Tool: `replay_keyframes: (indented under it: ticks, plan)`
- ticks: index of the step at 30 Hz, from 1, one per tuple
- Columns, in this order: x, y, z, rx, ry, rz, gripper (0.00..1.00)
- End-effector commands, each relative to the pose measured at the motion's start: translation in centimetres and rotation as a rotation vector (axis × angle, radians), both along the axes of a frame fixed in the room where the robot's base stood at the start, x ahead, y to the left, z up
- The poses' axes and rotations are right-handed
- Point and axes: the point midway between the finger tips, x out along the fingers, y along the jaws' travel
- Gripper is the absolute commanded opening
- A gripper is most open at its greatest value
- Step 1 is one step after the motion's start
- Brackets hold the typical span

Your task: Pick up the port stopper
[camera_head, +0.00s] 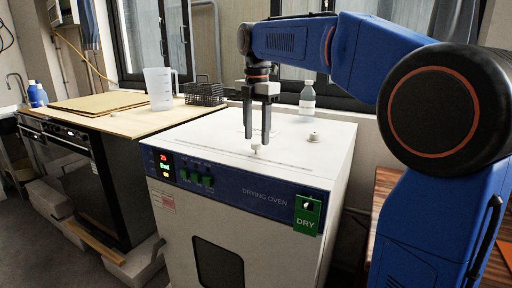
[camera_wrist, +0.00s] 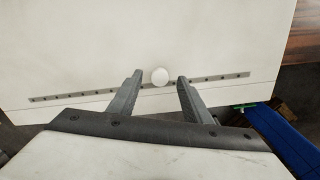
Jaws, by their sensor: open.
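The port stopper (camera_head: 258,151) is a small white knob on the top of the white drying oven (camera_head: 215,144), near its front edge. My gripper (camera_head: 257,141) points straight down over it with its two dark fingers apart. In the wrist view the stopper's round white top (camera_wrist: 160,76) lies between the two fingertips of my gripper (camera_wrist: 159,80), with a narrow gap on each side. Neither finger visibly touches it. Whether the fingertips reach down to its sides is hard to tell.
A dotted strip (camera_wrist: 210,80) runs along the oven top. A pitcher (camera_head: 159,88) and wire basket (camera_head: 204,93) stand on the wooden counter (camera_head: 120,122) left.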

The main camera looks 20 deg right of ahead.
Motion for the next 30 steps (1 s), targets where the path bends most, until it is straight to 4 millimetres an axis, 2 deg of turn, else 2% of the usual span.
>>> replay_keyframes:
  ticks: [3, 6, 13, 14, 19, 30]
  plan:
    - [0.0, 0.0, -1.4, 0.0, 0.001, 0.0, 0.45]
    - [0.0, 0.0, -2.0, 0.0, -0.001, 0.0, 0.45]
    - [0.0, 0.0, -2.1, 0.0, -0.001, -0.001, 0.45]
    - [0.0, 0.0, -2.1, 0.0, -0.001, -0.001, 0.42]
    - [0.0, 0.0, -2.1, 0.0, -0.001, -0.001, 0.02]
    - [0.1, 0.0, -1.6, 0.001, -0.003, 0.0, 0.01]
